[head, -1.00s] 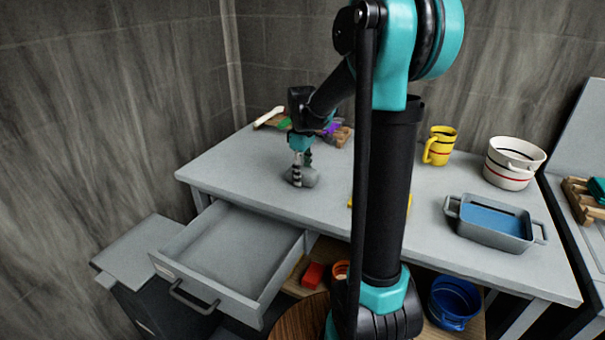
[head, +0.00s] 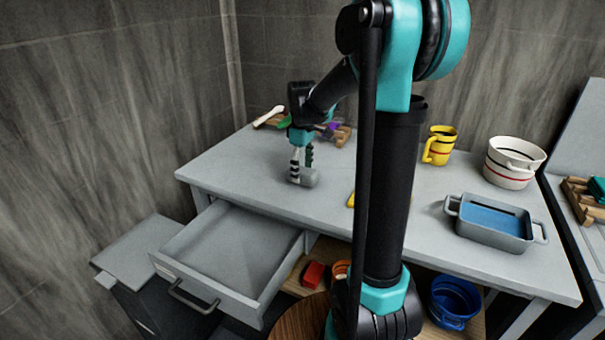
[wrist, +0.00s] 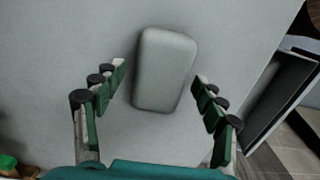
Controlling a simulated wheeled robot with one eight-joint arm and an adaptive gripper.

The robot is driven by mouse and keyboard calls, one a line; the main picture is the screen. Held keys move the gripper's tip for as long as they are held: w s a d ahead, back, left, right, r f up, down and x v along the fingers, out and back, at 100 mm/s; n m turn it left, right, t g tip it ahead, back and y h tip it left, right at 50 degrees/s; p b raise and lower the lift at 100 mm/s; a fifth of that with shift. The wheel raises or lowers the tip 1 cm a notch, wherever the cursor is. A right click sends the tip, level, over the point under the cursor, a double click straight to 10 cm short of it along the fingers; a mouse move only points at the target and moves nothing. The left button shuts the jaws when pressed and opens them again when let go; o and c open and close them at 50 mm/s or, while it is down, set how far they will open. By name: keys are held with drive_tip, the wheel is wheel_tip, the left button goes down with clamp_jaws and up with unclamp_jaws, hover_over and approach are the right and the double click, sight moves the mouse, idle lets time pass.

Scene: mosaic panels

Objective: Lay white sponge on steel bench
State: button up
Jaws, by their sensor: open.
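The white sponge (wrist: 164,70), a pale grey-white rounded block, lies flat on the steel bench (wrist: 60,50). In the head view the sponge (head: 309,179) rests on the left part of the bench (head: 240,165), partly hidden by a finger. My gripper (wrist: 159,72) is open, with one finger on each side of the sponge in the wrist view and gaps between them. In the head view my gripper (head: 301,174) points down just over the sponge.
An open empty drawer (head: 225,255) juts out below the bench's front left. To the right are a yellow mug (head: 439,147), a striped white pot (head: 511,163) and a grey tub (head: 490,232). The bench left of the sponge is clear.

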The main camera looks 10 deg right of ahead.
sight(302, 170)
wheel_tip(302, 170, up, 11)
drive_tip(key=shift+f, duration=0.15)
drive_tip(key=shift+c, duration=0.3)
idle(1.2)
